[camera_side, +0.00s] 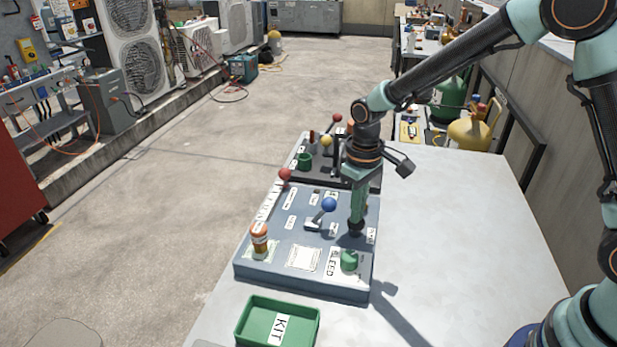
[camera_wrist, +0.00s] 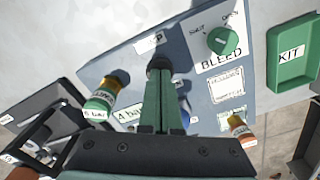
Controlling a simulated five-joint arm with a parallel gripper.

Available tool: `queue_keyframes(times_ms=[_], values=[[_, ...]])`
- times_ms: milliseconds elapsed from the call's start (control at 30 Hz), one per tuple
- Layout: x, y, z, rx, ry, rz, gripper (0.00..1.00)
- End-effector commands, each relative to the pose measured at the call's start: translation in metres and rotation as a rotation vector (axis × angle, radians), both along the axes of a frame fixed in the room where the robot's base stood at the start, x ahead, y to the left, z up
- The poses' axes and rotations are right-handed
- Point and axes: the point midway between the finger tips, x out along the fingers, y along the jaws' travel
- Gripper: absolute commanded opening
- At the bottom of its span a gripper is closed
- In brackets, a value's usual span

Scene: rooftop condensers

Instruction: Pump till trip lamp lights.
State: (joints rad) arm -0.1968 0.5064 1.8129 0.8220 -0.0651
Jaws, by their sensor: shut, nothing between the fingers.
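My gripper (camera_side: 356,222) is shut and empty, pointing down over the right part of a blue-grey panel (camera_side: 315,282). Its green fingers also show in the wrist view (camera_wrist: 160,76). A dark round knob (camera_wrist: 159,63) is at the fingertips; I cannot tell whether they touch it. The label (camera_wrist: 150,43) beside it is partly hidden and ends in "P". A green BLEED knob (camera_side: 349,260) is nearer the front edge; it also shows in the wrist view (camera_wrist: 223,40), between SHUT and OPEN marks. A blue-ball lever (camera_side: 328,204) stands left of my gripper. I cannot make out a lit lamp.
An orange-topped vial (camera_side: 259,238) stands on the panel's front left. A dark panel (camera_side: 350,180) with levers lies behind. A green KIT tray (camera_side: 242,334) sits in front. The table's right side (camera_side: 455,250) is clear.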

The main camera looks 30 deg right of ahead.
Motion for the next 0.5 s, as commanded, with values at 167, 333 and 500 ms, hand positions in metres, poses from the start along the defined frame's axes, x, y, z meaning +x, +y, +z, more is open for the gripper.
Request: queue_keyframes(times_ms=[167, 333, 500], values=[[0.0, 0.0, 0.011, 0.0, -0.001, 0.0, 0.0], [0.0, 0.0, 0.022, 0.0, -0.001, 0.0, 0.0], [0.0, 0.0, 0.032, 0.0, -0.001, 0.0, 0.0]])
